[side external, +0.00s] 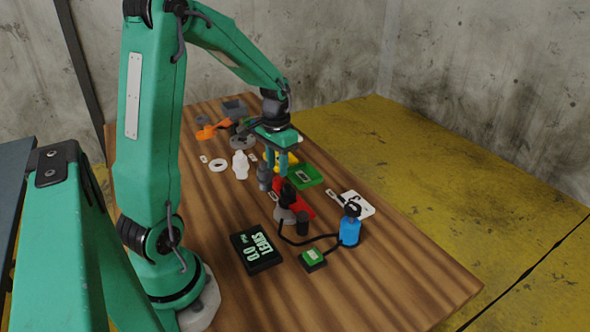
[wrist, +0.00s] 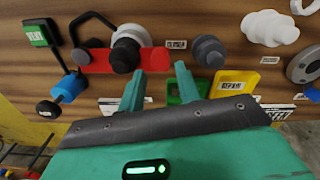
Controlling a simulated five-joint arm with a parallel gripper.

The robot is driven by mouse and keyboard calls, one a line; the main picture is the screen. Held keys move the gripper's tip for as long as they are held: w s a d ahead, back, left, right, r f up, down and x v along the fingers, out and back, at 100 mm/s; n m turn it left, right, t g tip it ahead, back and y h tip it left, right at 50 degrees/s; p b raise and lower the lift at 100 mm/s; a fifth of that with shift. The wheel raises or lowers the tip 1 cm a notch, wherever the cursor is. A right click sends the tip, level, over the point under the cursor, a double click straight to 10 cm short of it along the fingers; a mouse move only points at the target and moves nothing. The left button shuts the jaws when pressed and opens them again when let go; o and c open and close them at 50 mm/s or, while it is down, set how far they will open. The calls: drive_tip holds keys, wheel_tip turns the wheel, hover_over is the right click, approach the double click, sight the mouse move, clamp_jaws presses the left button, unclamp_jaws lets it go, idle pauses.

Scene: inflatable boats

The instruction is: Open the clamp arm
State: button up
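My gripper (side external: 277,168) hangs low over the table, with its two green fingers pointing down. In the wrist view my gripper (wrist: 159,80) is open, with a clear gap and nothing between the fingers. A red strip (wrist: 155,59) lies just beyond the fingertips; it is also in the side view (side external: 306,208). A grey and black round fitting (wrist: 127,50) sits on the strip. A grey knobbed part (wrist: 208,51) stands beside the strip's right end. I cannot tell for certain which part is the clamp arm. The fingers do not visibly hold anything.
A green tray (side external: 306,177) and yellow tray (wrist: 241,79) lie close to the fingers. A blue pump (side external: 350,232) with a black hose, and a black display (side external: 256,249), stand in front. A white ribbed part (side external: 240,165) is left.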

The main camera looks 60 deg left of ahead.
sight(278, 179)
drive_tip(key=shift+f, duration=2.05)
clamp_jaws()
